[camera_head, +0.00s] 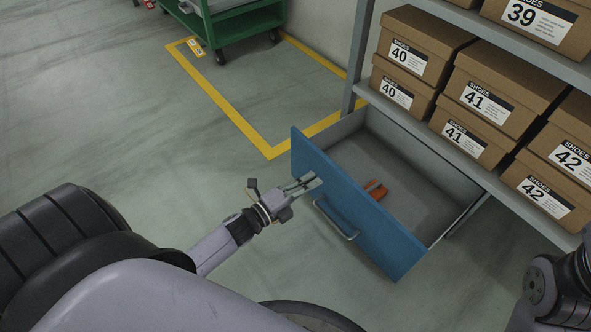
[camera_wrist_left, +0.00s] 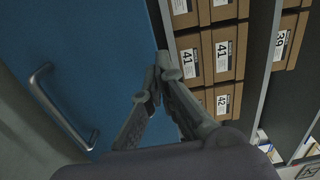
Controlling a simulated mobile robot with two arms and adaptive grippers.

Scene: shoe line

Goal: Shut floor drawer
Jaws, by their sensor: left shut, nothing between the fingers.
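The floor drawer (camera_head: 412,185) stands pulled out under the shoe shelf, its blue front (camera_head: 362,207) facing my left arm. A grey bar handle (camera_head: 336,222) is on that front. A small orange-brown object (camera_head: 376,189) lies inside the drawer. My left gripper (camera_head: 316,181) is shut and empty at the upper left part of the blue front; I cannot tell whether it touches. In the left wrist view the shut fingers (camera_wrist_left: 157,70) show in front of the blue panel (camera_wrist_left: 100,50), with the handle (camera_wrist_left: 62,110) to the left. My right gripper is out of view; only part of that arm shows.
Shoe boxes (camera_head: 478,100) fill the shelf above the drawer. A shelf post (camera_head: 359,55) stands at the drawer's far left corner. A green cart (camera_head: 235,30) stands at the back inside yellow floor lines (camera_head: 240,122). The floor left of the drawer is clear.

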